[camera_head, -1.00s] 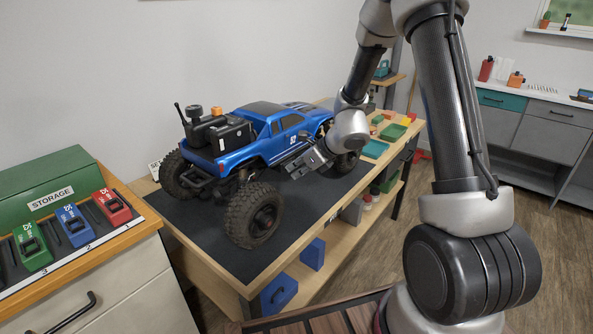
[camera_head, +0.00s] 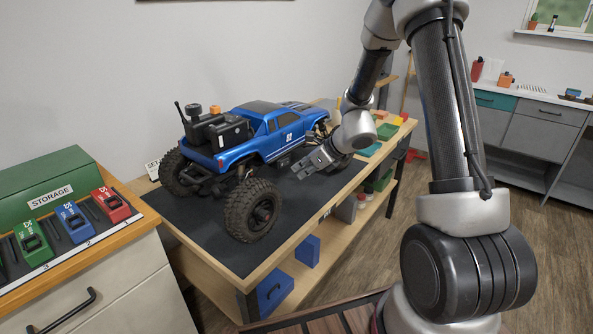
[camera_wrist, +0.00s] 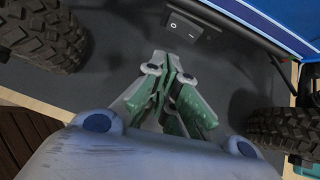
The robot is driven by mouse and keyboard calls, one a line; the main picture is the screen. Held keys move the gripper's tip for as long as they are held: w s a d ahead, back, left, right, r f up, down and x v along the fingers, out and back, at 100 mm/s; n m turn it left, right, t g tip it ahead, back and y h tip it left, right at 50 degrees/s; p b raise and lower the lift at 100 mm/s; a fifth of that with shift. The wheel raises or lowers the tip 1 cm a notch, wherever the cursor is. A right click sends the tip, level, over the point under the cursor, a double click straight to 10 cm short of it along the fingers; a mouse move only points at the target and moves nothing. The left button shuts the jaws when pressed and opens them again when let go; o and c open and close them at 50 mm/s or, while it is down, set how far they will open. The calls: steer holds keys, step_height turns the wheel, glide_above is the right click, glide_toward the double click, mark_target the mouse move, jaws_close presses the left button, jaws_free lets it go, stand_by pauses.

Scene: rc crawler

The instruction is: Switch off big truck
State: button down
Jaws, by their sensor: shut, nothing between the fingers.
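The big blue truck (camera_head: 255,143) stands on the dark mat (camera_head: 205,225) of the workbench, its large black tyres on the mat. In the wrist view a switch (camera_wrist: 184,27) with a white mark sits in a dark housing on the truck's underside edge, between two tyres. My gripper (camera_head: 299,172) is beside the truck's near side, between the front and rear wheels. In the wrist view my gripper (camera_wrist: 172,62) is shut and empty, its tips just below the switch and apart from it. I cannot tell the switch's position for sure.
A counter at left holds a green storage box (camera_head: 50,185) and several coloured battery-like blocks (camera_head: 73,222). Coloured trays (camera_head: 386,131) lie at the bench's far end. The mat in front of the truck's side is clear.

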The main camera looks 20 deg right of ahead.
steer(key=s+a+v, duration=0.1)
steer(key=v, duration=0.9)
steer(key=shift+s, duration=0.15)
steer(key=shift+a, duration=0.1)
